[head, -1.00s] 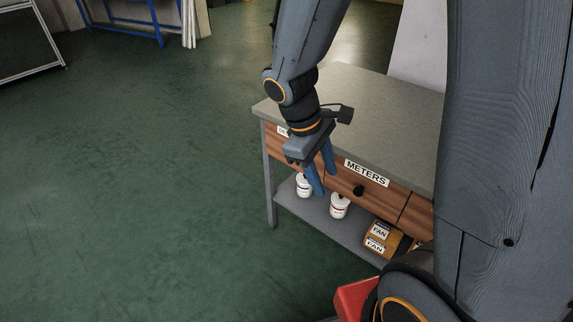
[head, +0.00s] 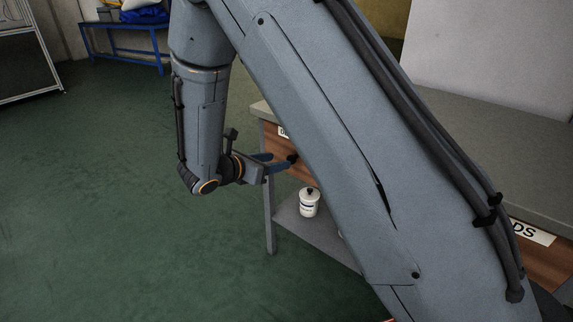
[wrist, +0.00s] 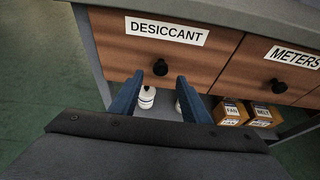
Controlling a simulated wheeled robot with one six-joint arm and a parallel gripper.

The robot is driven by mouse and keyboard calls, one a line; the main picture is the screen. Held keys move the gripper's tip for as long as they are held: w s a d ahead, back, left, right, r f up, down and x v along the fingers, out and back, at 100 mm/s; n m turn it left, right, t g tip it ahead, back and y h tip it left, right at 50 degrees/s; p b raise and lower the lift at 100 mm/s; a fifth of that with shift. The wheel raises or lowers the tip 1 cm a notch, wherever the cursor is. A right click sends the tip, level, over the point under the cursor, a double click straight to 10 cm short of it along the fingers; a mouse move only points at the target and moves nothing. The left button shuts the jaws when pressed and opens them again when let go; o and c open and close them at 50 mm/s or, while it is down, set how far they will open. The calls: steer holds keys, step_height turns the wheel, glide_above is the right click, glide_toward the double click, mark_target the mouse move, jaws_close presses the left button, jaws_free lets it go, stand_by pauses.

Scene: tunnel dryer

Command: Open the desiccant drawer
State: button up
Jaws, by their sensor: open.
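The desiccant drawer (wrist: 110,38) has a brown wood front with a white DESICCANT label (wrist: 167,31). Its front looks level with the METERS drawer beside it. My gripper (wrist: 160,79) is open, pointing at the drawer front, with one blue finger to each side of the knob in the wrist view. In the head view my gripper (head: 279,161) reaches the knob from the left. I cannot tell whether the fingers touch it.
The METERS drawer (wrist: 262,72) with its own knob is to the right. White tubs (head: 309,203) and labelled FAN and BELT boxes (wrist: 230,111) stand on the shelf below. My arm hides much of the bench (head: 437,110). The green floor at left is clear.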

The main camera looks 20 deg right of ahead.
mark_target(290, 160)
steer(key=x, duration=0.6)
steer(key=shift+w+d+f+b, duration=0.1)
steer(key=shift+d+f+b, duration=0.1)
steer(key=shift+d+b, duration=0.15)
steer(key=shift+c, duration=0.4)
jaws_close()
